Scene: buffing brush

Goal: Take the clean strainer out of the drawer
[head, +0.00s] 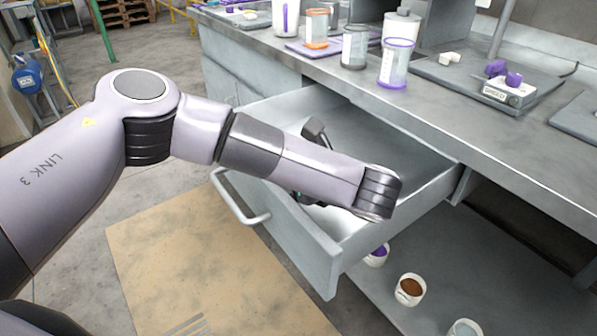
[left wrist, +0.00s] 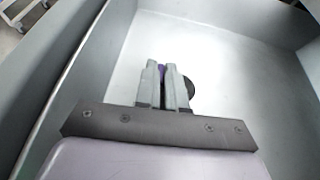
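The drawer (head: 330,247) under the workbench is pulled open. My left arm reaches across it, and in the head view it hides my left gripper and most of the drawer floor. In the left wrist view my left gripper (left wrist: 165,85) is low inside the drawer, its two grey fingers close together. A sliver of a purple thing, seemingly the strainer (left wrist: 161,70), shows between the fingers. A dark rounded part (left wrist: 190,88) shows just right of them, mostly hidden. The strainer's full shape cannot be seen. My right gripper is in neither view.
The workbench top (head: 455,105) carries purple-rimmed jars (head: 396,65), other containers and a scale (head: 508,92). The drawer handle (head: 240,205) sticks out in front. Cups (head: 410,290) stand on the lower shelf right of the drawer. The drawer floor (left wrist: 235,75) around the fingers looks clear.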

